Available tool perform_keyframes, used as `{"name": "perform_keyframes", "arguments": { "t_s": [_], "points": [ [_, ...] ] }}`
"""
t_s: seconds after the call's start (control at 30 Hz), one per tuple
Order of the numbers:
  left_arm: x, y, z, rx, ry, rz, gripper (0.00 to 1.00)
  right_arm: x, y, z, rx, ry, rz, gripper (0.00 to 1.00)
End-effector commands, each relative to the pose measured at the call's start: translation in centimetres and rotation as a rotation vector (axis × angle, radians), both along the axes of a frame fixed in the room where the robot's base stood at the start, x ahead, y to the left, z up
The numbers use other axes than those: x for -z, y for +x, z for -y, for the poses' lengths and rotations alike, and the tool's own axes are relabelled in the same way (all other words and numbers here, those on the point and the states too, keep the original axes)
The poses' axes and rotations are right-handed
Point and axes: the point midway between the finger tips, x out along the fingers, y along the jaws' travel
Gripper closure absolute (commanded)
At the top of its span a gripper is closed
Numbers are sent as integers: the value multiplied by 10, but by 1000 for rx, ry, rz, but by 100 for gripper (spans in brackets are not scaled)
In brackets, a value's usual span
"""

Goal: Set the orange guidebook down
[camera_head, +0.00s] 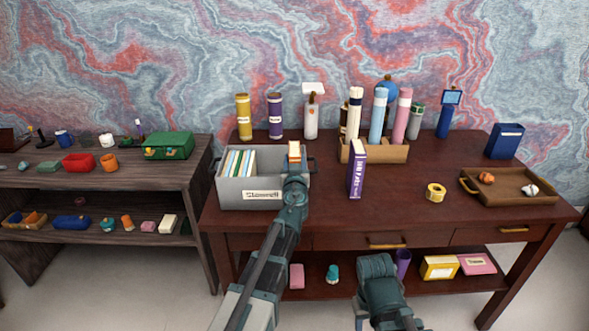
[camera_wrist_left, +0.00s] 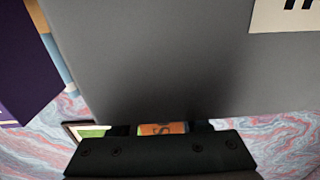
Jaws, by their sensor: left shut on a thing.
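The orange guidebook (camera_head: 294,151) stands up at the right end of the grey bin (camera_head: 248,193), its top showing above the bin's back part. My left gripper (camera_head: 295,168) is shut on it, with the arm reaching over the bin's front right corner. In the left wrist view a small orange piece of the guidebook (camera_wrist_left: 163,128) shows between the dark jaws (camera_wrist_left: 160,135), with the grey bin wall (camera_wrist_left: 150,60) filling most of the picture. The guidebook's lower part is hidden, so I cannot tell whether it touches the bin floor.
Several thin books (camera_head: 237,163) stand in the left part of the bin. A purple book (camera_head: 356,170) stands upright just right of it. Behind is a wooden holder (camera_head: 373,154) with tall tubes. A wooden tray (camera_head: 515,199) lies at the right. The desk's middle right is mostly clear.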

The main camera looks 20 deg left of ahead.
Motion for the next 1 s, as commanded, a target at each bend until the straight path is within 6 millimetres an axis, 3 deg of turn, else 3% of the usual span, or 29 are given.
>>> {"name": "perform_keyframes", "arguments": {
  "t_s": [0.4,0.43,0.57,1.0],
  "points": [
    [6,0,0,0,1,0,100,6,0,0,0,0,0,50],
    [5,0,0,0,0,0,50,5,0,0,0,0,0,50],
    [4,0,0,0,0,0,26,4,0,0,0,0,0,50],
    [0,0,0,0,0,0,25,0,0,0,0,0,0,50]
  ]
}}
